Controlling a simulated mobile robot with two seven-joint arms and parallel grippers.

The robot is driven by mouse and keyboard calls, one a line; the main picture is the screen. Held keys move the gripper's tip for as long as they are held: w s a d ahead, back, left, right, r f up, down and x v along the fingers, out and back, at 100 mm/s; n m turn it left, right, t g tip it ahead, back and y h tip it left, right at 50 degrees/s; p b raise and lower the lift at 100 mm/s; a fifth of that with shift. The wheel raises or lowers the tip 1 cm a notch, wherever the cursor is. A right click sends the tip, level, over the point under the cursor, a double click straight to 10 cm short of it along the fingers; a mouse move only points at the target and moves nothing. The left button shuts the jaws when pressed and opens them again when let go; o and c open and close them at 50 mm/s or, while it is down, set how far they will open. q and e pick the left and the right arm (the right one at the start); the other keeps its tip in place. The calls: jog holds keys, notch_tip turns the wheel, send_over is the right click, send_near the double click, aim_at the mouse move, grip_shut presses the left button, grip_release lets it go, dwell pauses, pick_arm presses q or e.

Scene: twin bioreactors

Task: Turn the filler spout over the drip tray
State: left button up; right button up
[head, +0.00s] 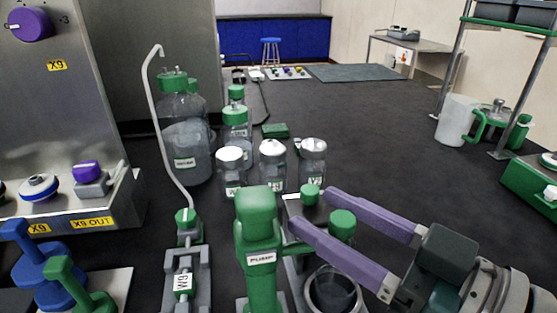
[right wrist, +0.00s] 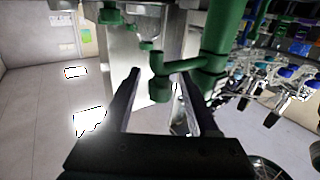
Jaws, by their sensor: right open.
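My right gripper (head: 315,207) reaches in from the right in the head view, its two purple fingers spread apart. A green cylindrical end piece, seemingly the filler spout (head: 342,225), shows between the fingers. In the right wrist view, the spout (right wrist: 158,88) hangs from a short side arm off a thick green post (right wrist: 218,45). It lies between the open fingers (right wrist: 158,85), with no clear contact. A round, metal-rimmed dish, likely the drip tray (head: 312,296), sits below the gripper at the bottom of the head view. My left gripper is not in view.
A green pump (head: 258,225) stands just left of the fingers. White-lidded jars (head: 272,170) and a large green-capped bottle (head: 185,140) with a white tube stand behind. A steel cabinet (head: 50,100) is at left.

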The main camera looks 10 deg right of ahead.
jog(key=shift+x, duration=1.2)
grip_shut()
dwell(0.6)
